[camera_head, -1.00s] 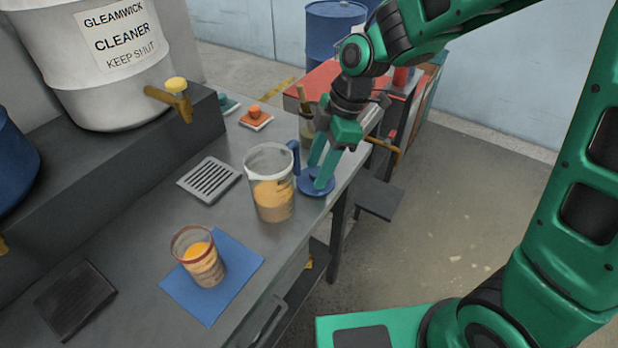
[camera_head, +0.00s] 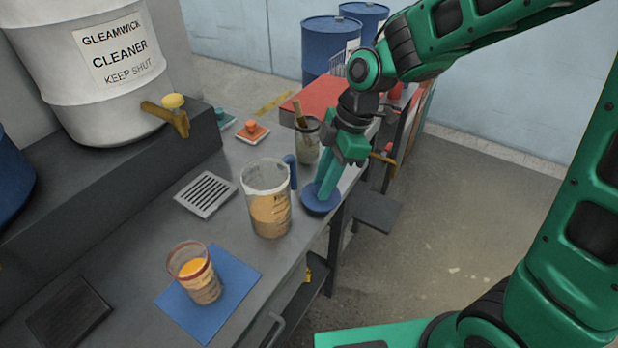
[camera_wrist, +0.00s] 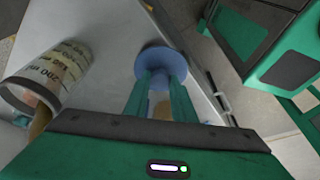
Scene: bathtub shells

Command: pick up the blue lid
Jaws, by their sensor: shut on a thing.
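The blue lid (camera_head: 320,201) is a round disc near the bench's right edge, just right of the measuring jug. My gripper (camera_head: 325,190) points down at it, with its fingers together over the lid's middle. In the wrist view my gripper (camera_wrist: 160,82) has a finger on either side of the knob of the blue lid (camera_wrist: 160,60), and it is shut on that knob. Whether the lid touches the bench or is slightly above it is hard to tell.
The measuring jug (camera_head: 268,205) with tan contents stands close to the left of the lid. A cup (camera_head: 196,275) stands on a blue mat (camera_head: 232,290). A jar (camera_head: 306,143) stands behind the lid. A drain grate (camera_head: 205,194) lies further left.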

